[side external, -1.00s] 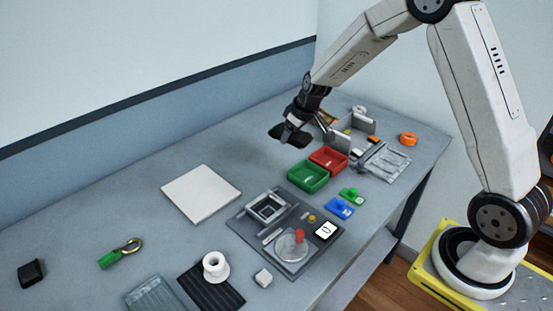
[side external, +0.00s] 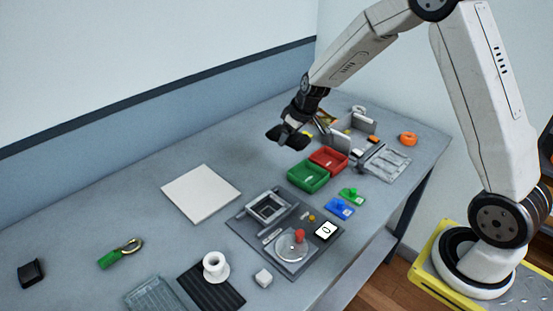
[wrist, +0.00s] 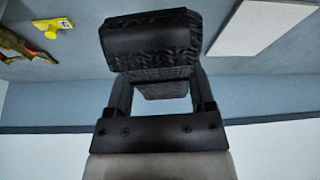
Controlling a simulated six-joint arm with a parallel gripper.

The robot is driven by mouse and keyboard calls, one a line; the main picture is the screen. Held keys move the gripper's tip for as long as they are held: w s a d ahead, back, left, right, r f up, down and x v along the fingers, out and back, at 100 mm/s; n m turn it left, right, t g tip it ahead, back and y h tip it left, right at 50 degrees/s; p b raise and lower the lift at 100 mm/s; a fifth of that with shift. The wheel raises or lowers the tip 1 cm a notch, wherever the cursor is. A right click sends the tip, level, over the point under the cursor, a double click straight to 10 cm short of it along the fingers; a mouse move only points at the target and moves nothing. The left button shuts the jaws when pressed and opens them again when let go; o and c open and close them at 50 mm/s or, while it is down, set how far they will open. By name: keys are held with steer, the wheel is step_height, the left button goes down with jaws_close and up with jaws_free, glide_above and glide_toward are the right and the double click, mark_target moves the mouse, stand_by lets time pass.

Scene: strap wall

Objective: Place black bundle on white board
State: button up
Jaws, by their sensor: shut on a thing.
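My gripper (side external: 288,137) is above the back of the table, left of the red and green bins and clear of the tabletop. It is shut on a dark, rough-textured piece that looks like the black bundle (wrist: 152,45); its edges blend with my black fingers. The white board (side external: 201,193) lies flat and bare on the table, nearer the camera and to the left of my gripper. It also shows in the wrist view (wrist: 262,22) at the upper right.
A green bin (side external: 308,177) and red bin (side external: 328,160) stand right of my gripper. A grey tray (side external: 285,235) with a dish lies right of the board. A green-handled hook (side external: 120,253) and black block (side external: 31,272) lie front left.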

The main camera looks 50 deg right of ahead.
steer(key=s+a+n+y, duration=0.1)
steer(key=s+a+n, duration=0.1)
steer(key=a, duration=1.8)
steer(key=shift+s+r+n, duration=0.4)
steer(key=shift+s+r, duration=0.05)
steer(key=shift+s, duration=0.05)
steer(key=shift+w, duration=0.1)
glide_toward(203, 195)
steer(key=shift+w+a+f, duration=0.15)
steer(key=shift+w+f, duration=0.3)
steer(key=shift+w+a+f, duration=0.2)
steer(key=shift+w+f, duration=0.2)
steer(key=shift+f, duration=0.1)
steer(key=shift+w+f, duration=0.35)
steer(key=shift+f, duration=0.05)
steer(key=shift+a, duration=0.1)
steer(key=shift+w+f, duration=0.25)
steer(key=shift+f, duration=1.55)
steer(key=shift+f, duration=0.15)
